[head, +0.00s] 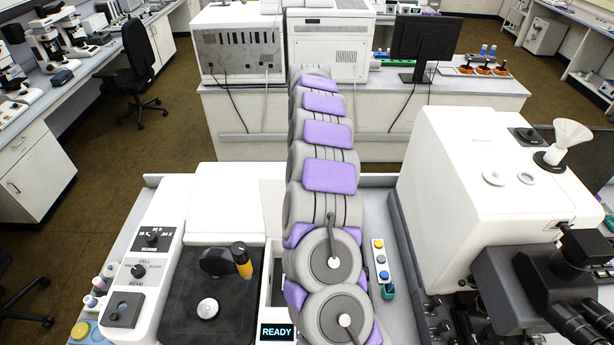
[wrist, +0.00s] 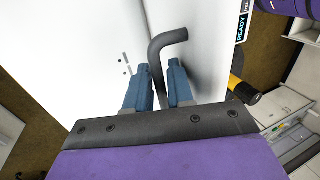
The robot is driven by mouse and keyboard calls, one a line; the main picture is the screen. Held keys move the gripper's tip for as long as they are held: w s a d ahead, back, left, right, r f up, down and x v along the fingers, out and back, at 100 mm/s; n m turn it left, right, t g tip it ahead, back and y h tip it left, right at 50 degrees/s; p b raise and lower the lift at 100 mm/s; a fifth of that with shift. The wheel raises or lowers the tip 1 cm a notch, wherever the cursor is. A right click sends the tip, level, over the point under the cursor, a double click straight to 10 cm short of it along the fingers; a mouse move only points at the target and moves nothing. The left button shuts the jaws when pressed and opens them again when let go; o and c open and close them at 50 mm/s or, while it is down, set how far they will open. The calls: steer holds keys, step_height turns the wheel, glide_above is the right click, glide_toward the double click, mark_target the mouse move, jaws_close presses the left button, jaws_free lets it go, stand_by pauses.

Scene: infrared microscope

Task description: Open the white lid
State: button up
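A large white surface, apparently the white lid (wrist: 75,50), fills the left of the wrist view. A dark bent rod handle (wrist: 172,37) stands against white surfaces there. My gripper (wrist: 158,68) has two blue fingers, one on each side of the handle's straight part. The gaps look very small, and I cannot tell whether the fingers press on it. In the head view a white cover (head: 228,198) lies at the back of the left instrument, partly behind my arm. My gripper and the handle are hidden there.
A black lever with a yellow band (head: 242,260) stands on the black plate (head: 180,295), left of my arm. A READY display (head: 277,332) is near it. A white microscope (head: 480,190) with a funnel stands at right. A bench (head: 380,115) lies behind.

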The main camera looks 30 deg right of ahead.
steer(key=shift+o, duration=1.2)
steer(key=shift+s+a, duration=0.1)
steer(key=p+v, duration=1.1)
steer(key=v, duration=0.1)
